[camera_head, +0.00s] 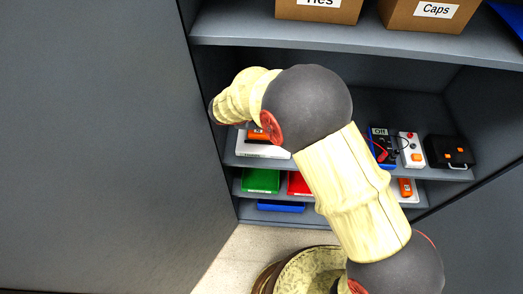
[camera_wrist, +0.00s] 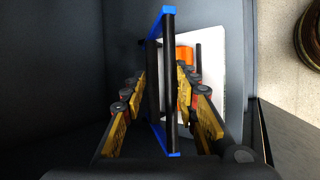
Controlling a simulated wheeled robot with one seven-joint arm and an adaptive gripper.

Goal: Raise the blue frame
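The blue frame (camera_wrist: 164,13) shows in the wrist view as a narrow upright outline, with blue ends at the top and bottom and black bars along its sides. I see it nearly edge-on. My gripper (camera_wrist: 161,76) has its yellow-and-black fingers on both sides of the frame, one to the left and one to the right. The fingers are apart, with the frame between them. I cannot tell whether they press on it. A white panel (camera_wrist: 213,62) and an orange part (camera_wrist: 185,53) lie behind the frame. In the head view my arm hides the frame and the fingertips.
A grey shelf unit (camera_head: 500,52) holds boxes (camera_head: 425,12) above. A grey wall (camera_head: 100,140) stands close on the left.

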